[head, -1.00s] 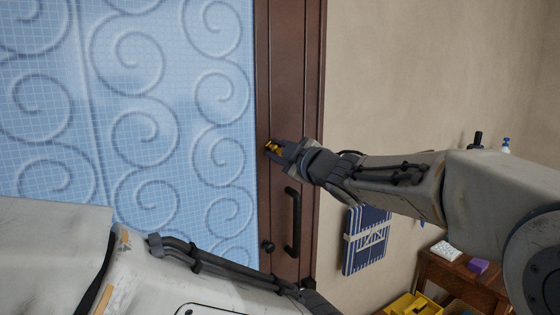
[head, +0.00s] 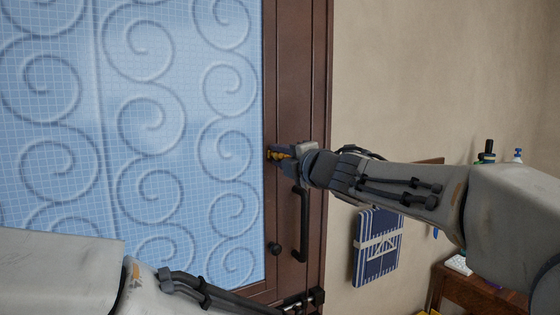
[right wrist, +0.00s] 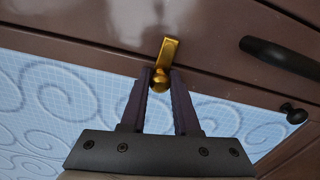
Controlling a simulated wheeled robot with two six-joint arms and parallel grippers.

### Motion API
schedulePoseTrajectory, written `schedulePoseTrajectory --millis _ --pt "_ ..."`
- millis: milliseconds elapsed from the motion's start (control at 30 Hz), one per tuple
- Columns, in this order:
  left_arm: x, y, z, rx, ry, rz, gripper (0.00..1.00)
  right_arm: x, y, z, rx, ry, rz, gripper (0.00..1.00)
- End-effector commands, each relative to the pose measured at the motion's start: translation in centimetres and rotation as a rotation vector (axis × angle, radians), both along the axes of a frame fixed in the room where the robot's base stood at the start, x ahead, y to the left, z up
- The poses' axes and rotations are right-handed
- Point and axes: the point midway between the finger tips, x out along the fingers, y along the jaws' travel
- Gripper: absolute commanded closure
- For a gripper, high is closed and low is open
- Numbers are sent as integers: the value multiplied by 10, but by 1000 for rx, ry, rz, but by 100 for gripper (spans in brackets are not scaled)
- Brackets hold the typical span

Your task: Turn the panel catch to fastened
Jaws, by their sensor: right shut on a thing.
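The catch (head: 279,155) is a small gold piece on the brown frame beside the blue panel (head: 140,120). In the right wrist view the catch (right wrist: 169,48) is a flat gold bar lying on the brown wood, with a round knob at its near end. My right gripper (head: 272,155) is at the catch. In the right wrist view its dark fingers (right wrist: 160,82) are closed around the knob, one on each side. The fingers partly hide the catch in the head view. My left arm crosses the bottom left of the head view; its gripper is out of sight.
A black pull handle (head: 301,225) and a black knob (head: 275,249) sit on the frame below the catch. A dark bolt (head: 304,300) is lower still. A blue folded item (head: 378,246) hangs on the beige wall, right of the frame.

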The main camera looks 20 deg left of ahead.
Motion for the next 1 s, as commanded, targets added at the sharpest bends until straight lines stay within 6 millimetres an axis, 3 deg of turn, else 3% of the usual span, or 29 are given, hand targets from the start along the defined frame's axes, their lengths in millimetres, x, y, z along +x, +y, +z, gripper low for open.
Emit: schedulePoseTrajectory --millis 767,800,867,1000 --pt "0 0 -7 0 0 0 100 -1 -1 2 -59 -92 0 100" --pt "0 0 -7 0 0 0 100 -1 -1 2 -60 -92 0 61" --pt "0 0 -7 0 0 0 100 -1 -1 2 -59 -91 0 41" --pt "0 0 -7 0 0 0 100 -1 0 0 -60 -87 0 41"
